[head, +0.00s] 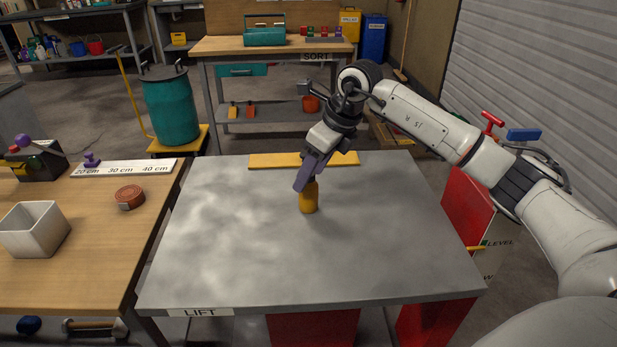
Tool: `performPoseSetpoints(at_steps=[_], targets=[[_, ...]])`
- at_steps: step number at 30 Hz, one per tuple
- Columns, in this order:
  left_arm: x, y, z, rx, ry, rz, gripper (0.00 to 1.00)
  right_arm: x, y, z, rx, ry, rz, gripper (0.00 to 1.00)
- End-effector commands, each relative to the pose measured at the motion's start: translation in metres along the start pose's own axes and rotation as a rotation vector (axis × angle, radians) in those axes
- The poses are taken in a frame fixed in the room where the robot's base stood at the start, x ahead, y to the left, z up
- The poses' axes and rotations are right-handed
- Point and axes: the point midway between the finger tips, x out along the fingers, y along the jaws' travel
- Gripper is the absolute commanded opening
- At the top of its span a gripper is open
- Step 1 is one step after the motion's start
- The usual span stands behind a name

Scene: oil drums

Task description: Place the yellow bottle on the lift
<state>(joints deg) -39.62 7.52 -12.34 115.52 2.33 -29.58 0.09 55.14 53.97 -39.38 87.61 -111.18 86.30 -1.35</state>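The yellow bottle (309,200) is upright at the grey lift table (235,245), a little behind its middle. Its base appears to meet the lift's top. My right gripper (305,184) reaches down from behind and above, with its fingers at the upper part of the bottle. They hide the bottle's top. Only one finger shows clearly, so I cannot tell whether the gripper is shut on the bottle or open around it. The white LIFT label (200,312) is on the lift's front edge. My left gripper is out of view.
A yellow bar (275,161) lies along the lift's back edge. On the left, a wooden bench (90,250) carries a white bin (34,229), a round brown tape (130,197) and a ruler strip (125,168). A teal drum (172,110) stands behind. The lift's front and left are clear.

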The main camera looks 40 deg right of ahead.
Motion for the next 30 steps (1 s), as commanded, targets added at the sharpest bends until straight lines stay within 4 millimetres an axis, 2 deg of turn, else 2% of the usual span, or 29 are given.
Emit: performPoseSetpoints(at_steps=[1,6,13,18,30], targets=[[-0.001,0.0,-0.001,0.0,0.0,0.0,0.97,-0.013,-0.001,0.001,-0.001,-0.003,-0.003,0.52],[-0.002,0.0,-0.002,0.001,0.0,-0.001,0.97,-0.051,-0.001,0.001,-0.001,-0.004,-0.003,0.52],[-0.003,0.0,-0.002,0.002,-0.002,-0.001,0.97,-0.087,0.0,0.001,-0.001,-0.002,-0.001,0.52],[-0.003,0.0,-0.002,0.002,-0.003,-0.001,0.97,-0.097,0.0,0.0,-0.001,0.0,0.0,0.52],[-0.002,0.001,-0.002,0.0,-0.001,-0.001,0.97,-0.097,0.0,0.0,0.0,0.0,0.0,0.52]])
